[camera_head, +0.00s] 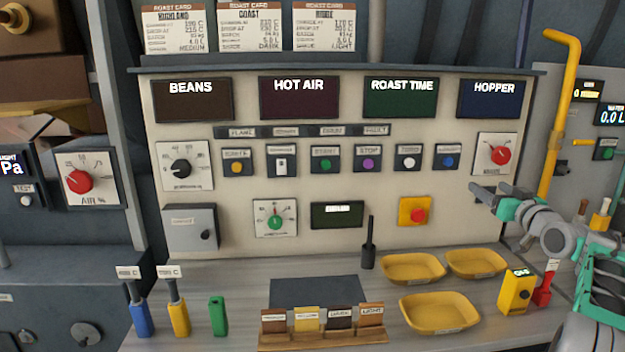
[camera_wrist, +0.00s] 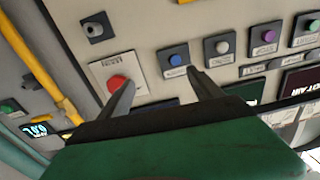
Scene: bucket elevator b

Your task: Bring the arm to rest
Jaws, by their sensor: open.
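My gripper (camera_head: 480,191) is at the right of the head view, in front of the right side of the control panel (camera_head: 350,180). Its two fingers are spread apart with nothing between them. In the wrist view my gripper (camera_wrist: 160,85) points at the panel, and the red knob (camera_wrist: 118,84) shows near the left finger. The blue button (camera_wrist: 175,59) shows beyond the gap between the fingers. In the head view the red knob (camera_head: 501,154) is just above and right of the fingertips. I cannot tell whether a finger touches the panel.
Yellow trays (camera_head: 440,312) lie on the counter below the arm. A yellow box (camera_head: 515,290) and a red item (camera_head: 543,289) stand close under the arm. A yellow pipe (camera_head: 556,120) rises behind it. A card rack (camera_head: 320,326) and handled tools (camera_head: 178,316) stand to the left.

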